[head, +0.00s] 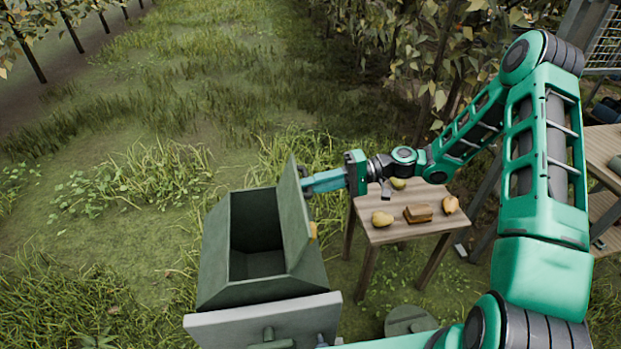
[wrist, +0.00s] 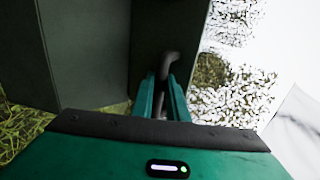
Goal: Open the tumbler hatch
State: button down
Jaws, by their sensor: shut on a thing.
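The dark green tumbler (head: 215,255) stands in front of me, with its dark opening showing on top. Its hatch (head: 292,220) is raised and stands steeply at the right side of the opening. My gripper (head: 306,184) reaches in from the right to the hatch's outer face. In the wrist view, its two teal fingers (wrist: 165,95) are shut on a dark bent handle (wrist: 172,62) beside the dark green hatch panel (wrist: 92,55). In the head view the handle is mostly hidden by the fingers.
A small wooden table (head: 385,232) stands to the right under my forearm, with several pears and a brown block (head: 418,213) on it. A pale board (head: 215,325) lies at the tumbler's near side. Open grass is to the left and behind.

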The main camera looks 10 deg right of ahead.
jog(key=shift+s+d+f, duration=0.15)
jog(key=shift+d+f, duration=0.4)
jog(key=shift+f, duration=0.3)
jog(key=shift+d, duration=0.1)
jog(key=c, duration=1.7)
grip_release()
jog(key=shift+c, duration=0.2)
jog(key=shift+r, duration=0.15)
jog(key=w+d+r, duration=0.1)
jog(key=d, duration=0.9)
jog(key=shift+d+r, duration=0.25)
jog(key=shift+r, duration=0.05)
